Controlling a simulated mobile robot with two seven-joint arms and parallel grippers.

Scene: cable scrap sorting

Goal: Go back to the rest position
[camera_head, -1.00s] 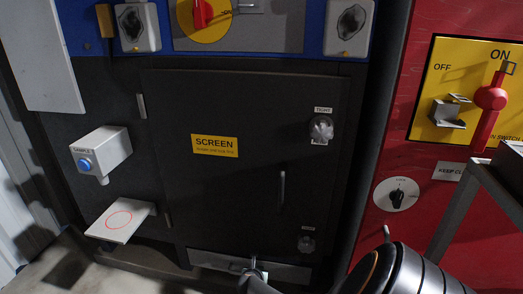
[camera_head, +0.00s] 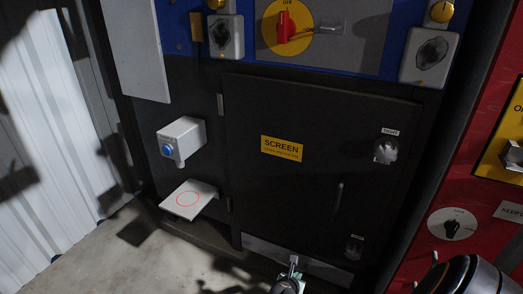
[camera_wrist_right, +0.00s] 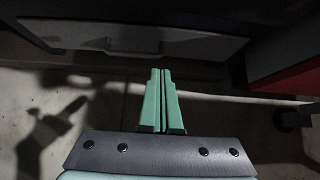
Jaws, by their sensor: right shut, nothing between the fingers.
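My right gripper (camera_head: 292,268) shows at the bottom of the head view, low in front of the dark machine. In the right wrist view its two green fingers (camera_wrist_right: 161,95) are pressed together with nothing between them. The fingers point toward the light panel (camera_wrist_right: 140,36) at the machine's foot and appear apart from it. My left gripper is not in the head view.
The dark SCREEN door (camera_head: 310,185) with its handle (camera_head: 338,198) is shut. A white box with a blue button (camera_head: 182,140) and a small shelf with a red circle (camera_head: 189,199) stick out at left. A red cabinet (camera_head: 455,190) stands at right. Bare floor (camera_head: 105,250) lies at lower left.

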